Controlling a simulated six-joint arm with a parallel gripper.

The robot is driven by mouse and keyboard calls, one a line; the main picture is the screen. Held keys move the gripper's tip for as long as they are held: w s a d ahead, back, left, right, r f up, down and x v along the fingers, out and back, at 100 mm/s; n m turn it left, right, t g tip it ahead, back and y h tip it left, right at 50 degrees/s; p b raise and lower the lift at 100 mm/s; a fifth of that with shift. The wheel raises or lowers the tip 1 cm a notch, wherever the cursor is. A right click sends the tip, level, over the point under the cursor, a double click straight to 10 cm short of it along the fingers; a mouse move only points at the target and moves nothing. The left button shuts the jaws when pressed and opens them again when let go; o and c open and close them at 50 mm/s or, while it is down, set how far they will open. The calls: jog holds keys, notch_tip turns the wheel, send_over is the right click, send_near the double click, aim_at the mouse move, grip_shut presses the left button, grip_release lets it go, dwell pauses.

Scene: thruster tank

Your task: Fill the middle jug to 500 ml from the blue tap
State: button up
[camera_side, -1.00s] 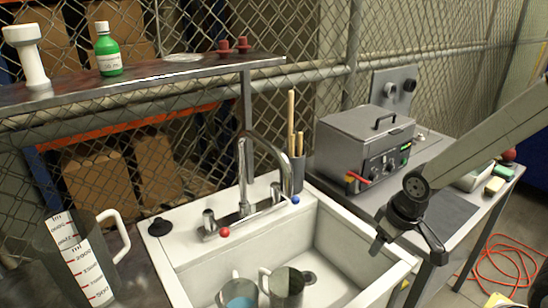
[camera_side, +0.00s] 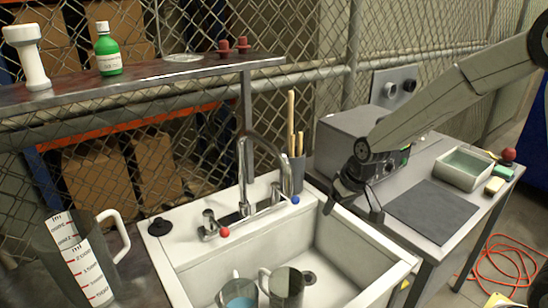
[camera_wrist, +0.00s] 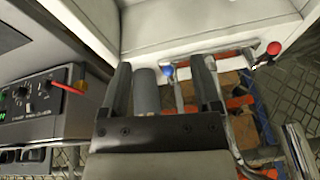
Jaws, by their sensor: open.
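The blue tap knob (camera_side: 295,200) sits at the right of the chrome faucet (camera_side: 243,175), behind the sink. It also shows in the wrist view (camera_wrist: 168,71), between my fingers but farther off. A large jug with red markings (camera_side: 85,262) stands on the left counter. A jug with blue liquid (camera_side: 239,292) and a grey see-through jug (camera_side: 286,285) stand in the sink, cut off by the lower edge. Their fill marks are unreadable. My gripper (camera_side: 353,207) is open and empty above the sink's back right edge, right of the blue knob.
The red tap knob (camera_side: 225,232) is at the faucet's left. A grey pot with wooden sticks (camera_side: 298,172) stands behind the blue knob. A metal box with dials (camera_side: 345,135) stands on the right bench, partly behind my arm. The sink's right side (camera_side: 345,255) is free.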

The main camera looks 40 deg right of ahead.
jog(key=m+t, duration=0.1)
send_near(297, 197)
jog(key=shift+w+d+f+y, duration=0.1)
jog(key=shift+w+f+y, duration=0.1)
jog(key=shift+f, duration=0.4)
jog(key=shift+w+f+y, duration=0.1)
jog(key=shift+w+f, duration=0.05)
jog(key=shift+f, duration=0.45)
jog(key=shift+f, duration=0.1)
jog(key=shift+x, duration=3.8)
grip_shut()
